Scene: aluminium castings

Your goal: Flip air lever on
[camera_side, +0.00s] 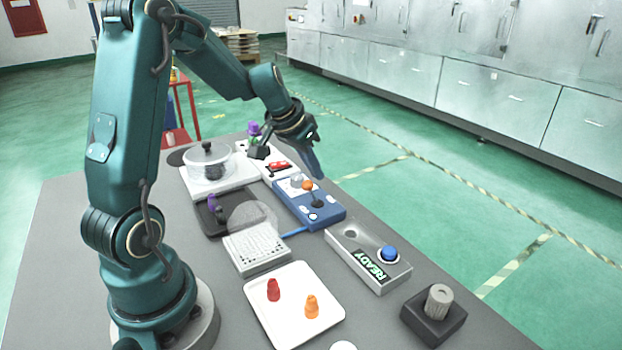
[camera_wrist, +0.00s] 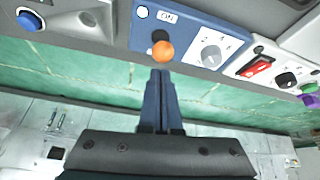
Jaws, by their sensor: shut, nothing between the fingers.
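The air lever has an orange ball knob (camera_side: 307,185) on a short stem rising from a black base on a blue box (camera_side: 331,212). In the wrist view the orange knob (camera_wrist: 163,52) hides most of the stem, and an "ON" label (camera_wrist: 168,17) and a small white disc (camera_wrist: 143,12) lie beyond it. My gripper (camera_side: 317,174) is shut and empty, pointing down close to the knob. In the wrist view its fingertips (camera_wrist: 161,72) are just below the knob. I cannot tell whether they touch it.
Beside the knob are a round dial (camera_wrist: 211,54) and a panel with a red rocker switch (camera_wrist: 257,66). A READY box with a blue button (camera_side: 389,254), a black block with a grey knob (camera_side: 438,301) and a white tray (camera_side: 268,317) stand nearer. A glass-lidded pot (camera_side: 210,165) stands at left.

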